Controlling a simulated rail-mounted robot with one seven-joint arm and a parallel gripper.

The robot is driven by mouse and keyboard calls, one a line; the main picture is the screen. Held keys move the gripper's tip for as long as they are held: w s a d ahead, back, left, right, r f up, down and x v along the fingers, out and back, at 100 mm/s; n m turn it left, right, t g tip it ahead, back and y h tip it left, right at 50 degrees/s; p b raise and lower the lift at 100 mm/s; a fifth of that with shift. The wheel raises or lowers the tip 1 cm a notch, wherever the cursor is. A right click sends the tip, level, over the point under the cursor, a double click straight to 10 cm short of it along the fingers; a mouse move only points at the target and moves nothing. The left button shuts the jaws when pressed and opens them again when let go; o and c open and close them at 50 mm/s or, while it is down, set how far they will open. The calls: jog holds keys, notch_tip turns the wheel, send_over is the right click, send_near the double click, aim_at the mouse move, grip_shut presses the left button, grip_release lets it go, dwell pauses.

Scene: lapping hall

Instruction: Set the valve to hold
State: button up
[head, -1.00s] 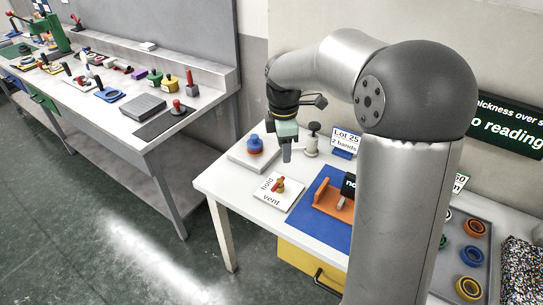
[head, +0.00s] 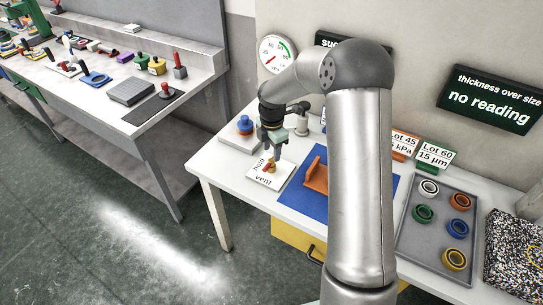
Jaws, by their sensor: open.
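The valve is a small red and yellow knob (head: 269,168) on a white plate (head: 258,182) near the front left of the white table. The plate reads "hold" along its left side and "vent" along its front edge. The way the knob points is too small to tell. My gripper (head: 272,155) is open and points down just above the knob, its fingertips close to it. I cannot tell whether they touch it. The gripper partly covers the plate's back part.
A blue and red stacked piece (head: 245,125) stands on a white block behind the valve. A blue mat (head: 293,201) with an orange bracket (head: 316,176) lies to the right. A grey tray (head: 409,240) of coloured rings is farther right. A round gauge (head: 277,54) hangs on the wall.

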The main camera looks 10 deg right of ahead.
aim_at(272, 160)
jog(key=shift+f, duration=2.15)
